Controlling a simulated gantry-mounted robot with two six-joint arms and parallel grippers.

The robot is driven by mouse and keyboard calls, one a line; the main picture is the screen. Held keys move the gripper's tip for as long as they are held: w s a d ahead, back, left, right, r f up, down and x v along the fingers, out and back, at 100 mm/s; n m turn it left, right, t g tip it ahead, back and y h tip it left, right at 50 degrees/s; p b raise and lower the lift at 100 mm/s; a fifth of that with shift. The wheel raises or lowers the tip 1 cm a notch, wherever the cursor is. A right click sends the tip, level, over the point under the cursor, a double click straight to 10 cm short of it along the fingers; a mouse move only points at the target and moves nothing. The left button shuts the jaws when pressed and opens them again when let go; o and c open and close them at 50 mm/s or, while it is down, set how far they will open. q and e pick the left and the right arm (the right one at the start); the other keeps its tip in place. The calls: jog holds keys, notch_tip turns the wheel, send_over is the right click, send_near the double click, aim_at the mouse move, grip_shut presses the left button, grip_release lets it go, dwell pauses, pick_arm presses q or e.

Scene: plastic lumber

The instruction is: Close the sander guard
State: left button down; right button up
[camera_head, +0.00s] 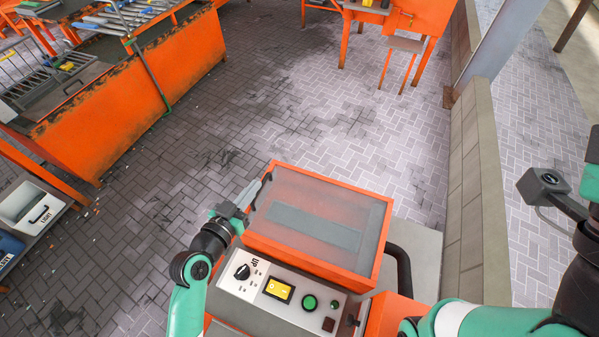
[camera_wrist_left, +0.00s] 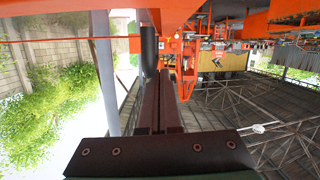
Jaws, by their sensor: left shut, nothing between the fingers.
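The sander guard (camera_head: 358,198) is an orange frame with a greyish see-through panel, on top of the sander in the head view. It looks lowered flat or nearly so over the machine; I cannot tell whether it sits fully down. A darker grey strip (camera_head: 312,229) shows through the panel. My left gripper (camera_head: 265,181) is shut and empty at the guard's left edge; I cannot tell whether it touches the frame. Its closed dark fingers also show in the left wrist view (camera_wrist_left: 161,85). My right arm shows at the right edge, with its fingers out of view.
The control panel (camera_head: 288,292) with a black knob, yellow switch and green button is in front of the guard. A black hose (camera_head: 402,265) curves at its right. A low wall (camera_head: 468,170) stands further right. An orange bench (camera_head: 130,90) is far left. Paved floor between is clear.

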pick_arm(q)
notch_tip(320, 180, up, 5)
jog(key=p, duration=0.4)
jog(key=a+f+v, duration=0.1)
jog(key=v, duration=0.9)
jog(key=shift+w, duration=0.1)
